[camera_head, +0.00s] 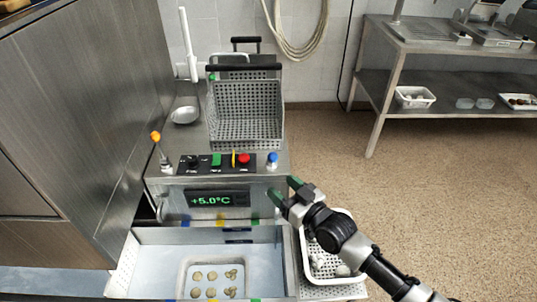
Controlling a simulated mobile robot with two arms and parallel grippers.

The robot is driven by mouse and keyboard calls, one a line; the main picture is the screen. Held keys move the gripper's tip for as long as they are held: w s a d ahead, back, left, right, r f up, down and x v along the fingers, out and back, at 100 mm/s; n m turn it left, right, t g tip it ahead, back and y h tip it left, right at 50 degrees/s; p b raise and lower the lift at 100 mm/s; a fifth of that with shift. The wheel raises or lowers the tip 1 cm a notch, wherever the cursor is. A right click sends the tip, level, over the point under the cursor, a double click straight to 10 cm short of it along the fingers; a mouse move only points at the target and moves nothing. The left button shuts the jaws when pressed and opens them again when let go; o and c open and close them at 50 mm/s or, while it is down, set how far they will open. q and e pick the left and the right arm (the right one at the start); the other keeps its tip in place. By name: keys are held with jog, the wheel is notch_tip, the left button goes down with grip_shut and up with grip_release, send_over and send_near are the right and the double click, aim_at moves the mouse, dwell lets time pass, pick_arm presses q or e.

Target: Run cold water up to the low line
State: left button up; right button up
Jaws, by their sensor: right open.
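The steel machine (175,200) has a green display reading +5.0°C (211,201) on its front. A blue-topped knob (273,160) stands at the right of its top edge, and an orange-tipped lever (156,140) at the left. Below is an open basin (150,258) with blue and yellow marks on its back rim; I cannot tell whether it holds water. My right gripper (285,191) is open, with green fingertips, just right of the display and below the blue knob. It looks empty; contact with the front is unclear. My left gripper is out of view.
A black control panel (217,163) has green and red buttons. A perforated basket (245,110) stands behind it. A tray (187,280) with several round pieces lies in the basin. A white perforated basket (348,283) is under my right arm. Open floor lies right, before a steel shelf (388,85).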

jog(key=shift+p+v, duration=0.3)
jog(key=shift+v, duration=0.6)
jog(key=shift+r, duration=0.1)
jog(key=b+v, duration=0.1)
jog(key=v, duration=1)
jog(key=shift+a, duration=0.1)
